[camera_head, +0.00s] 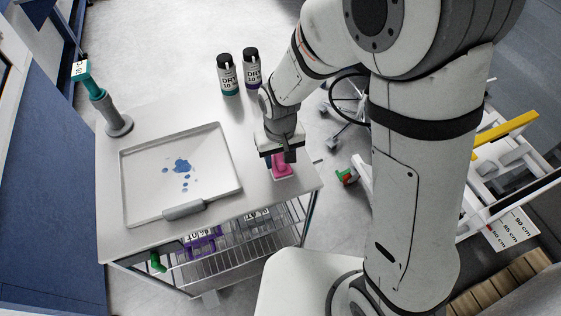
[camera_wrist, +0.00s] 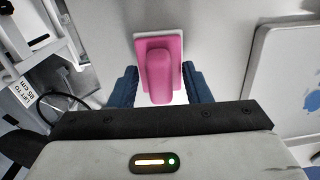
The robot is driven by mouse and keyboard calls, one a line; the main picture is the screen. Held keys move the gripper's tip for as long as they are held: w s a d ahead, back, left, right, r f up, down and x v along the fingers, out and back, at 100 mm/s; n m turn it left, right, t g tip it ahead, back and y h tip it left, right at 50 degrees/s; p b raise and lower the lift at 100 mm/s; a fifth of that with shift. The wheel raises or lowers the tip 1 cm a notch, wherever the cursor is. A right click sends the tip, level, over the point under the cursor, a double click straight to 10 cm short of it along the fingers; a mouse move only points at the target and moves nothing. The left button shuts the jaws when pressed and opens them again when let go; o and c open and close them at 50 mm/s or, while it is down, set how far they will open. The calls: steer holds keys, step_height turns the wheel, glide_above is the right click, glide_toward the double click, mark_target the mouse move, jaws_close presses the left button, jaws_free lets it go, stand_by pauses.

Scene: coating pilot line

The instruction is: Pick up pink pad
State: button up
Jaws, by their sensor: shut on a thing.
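The pink pad (camera_head: 281,166) is at the right end of the white tabletop (camera_head: 262,190), near its edge. In the wrist view the pink pad (camera_wrist: 160,68) has a raised pink grip on a flat base with a pale rim. My gripper (camera_head: 279,157) is over it, pointing down. In the wrist view its blue fingers (camera_wrist: 160,90) stand on either side of the raised grip, and the gripper is shut on it. The pad appears to be at the tabletop; I cannot tell whether it touches the surface.
A white tray (camera_head: 130,188) with blue spots lies left of the pad. Two dark bottles marked DRY (camera_head: 228,75) (camera_head: 252,70) stand behind. A grey post with a teal top (camera_head: 116,122) stands at the back left corner. A wire shelf (camera_head: 240,245) sits below the tabletop.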

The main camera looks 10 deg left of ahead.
mark_target(280, 156)
steer(key=shift+r, duration=0.1)
step_height(280, 156, up, 10)
steer(key=shift+f+b, duration=0.1)
steer(key=shift+b, duration=0.2)
